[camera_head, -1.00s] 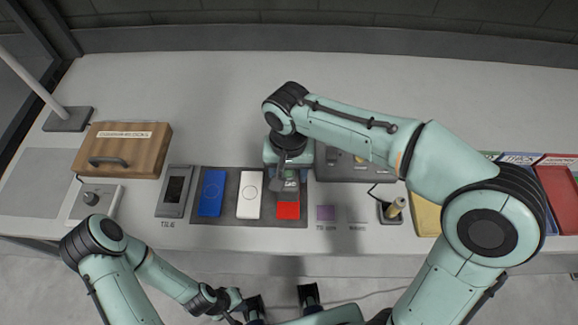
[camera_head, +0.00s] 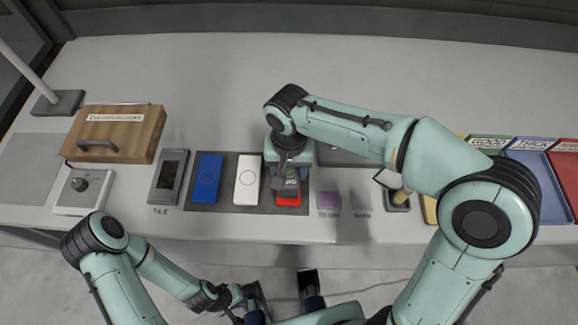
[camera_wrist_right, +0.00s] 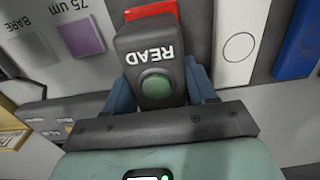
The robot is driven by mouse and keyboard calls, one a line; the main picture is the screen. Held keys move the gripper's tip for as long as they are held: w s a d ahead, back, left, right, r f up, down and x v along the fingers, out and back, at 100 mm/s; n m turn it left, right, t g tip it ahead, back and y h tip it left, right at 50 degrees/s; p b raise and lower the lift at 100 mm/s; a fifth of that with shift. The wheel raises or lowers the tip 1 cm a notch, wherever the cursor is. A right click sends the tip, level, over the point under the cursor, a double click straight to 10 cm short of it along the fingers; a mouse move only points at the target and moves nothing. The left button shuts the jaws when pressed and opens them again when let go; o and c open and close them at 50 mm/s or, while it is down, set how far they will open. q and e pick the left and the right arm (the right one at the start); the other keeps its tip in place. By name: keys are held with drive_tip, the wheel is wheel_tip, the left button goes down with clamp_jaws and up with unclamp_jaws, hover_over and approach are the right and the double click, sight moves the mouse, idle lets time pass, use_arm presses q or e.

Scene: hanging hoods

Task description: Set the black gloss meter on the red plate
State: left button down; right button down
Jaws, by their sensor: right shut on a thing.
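The black gloss meter (camera_wrist_right: 153,60), marked READ with a round green button, sits between the blue fingers of my right gripper (camera_wrist_right: 162,82). In the head view the meter (camera_head: 291,185) is partly hidden by my right gripper (camera_head: 288,172) and overlaps the red plate (camera_head: 289,202). The red plate also shows past the meter's end in the wrist view (camera_wrist_right: 151,12). I cannot tell whether the meter touches the plate. My left gripper (camera_head: 284,297) is open and empty, in front of the table's near edge.
A blue plate (camera_head: 207,178) and a white plate (camera_head: 247,180) lie beside the red one on a dark mat (camera_head: 228,207). A purple patch (camera_head: 329,200) is to the right. A wooden case (camera_head: 118,133) stands at left. The back of the table is clear.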

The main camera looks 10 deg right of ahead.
drive_tip(key=shift+f+b, duration=0.4)
drive_tip(key=shift+f, duration=0.15)
idle(0.4)
drive_tip(key=shift+c, duration=1.4)
unclamp_jaws()
wheel_tip(320, 180, up, 13)
drive_tip(key=p, duration=0.2)
drive_tip(key=shift+r+p, duration=0.2)
drive_tip(key=shift+p, duration=0.2)
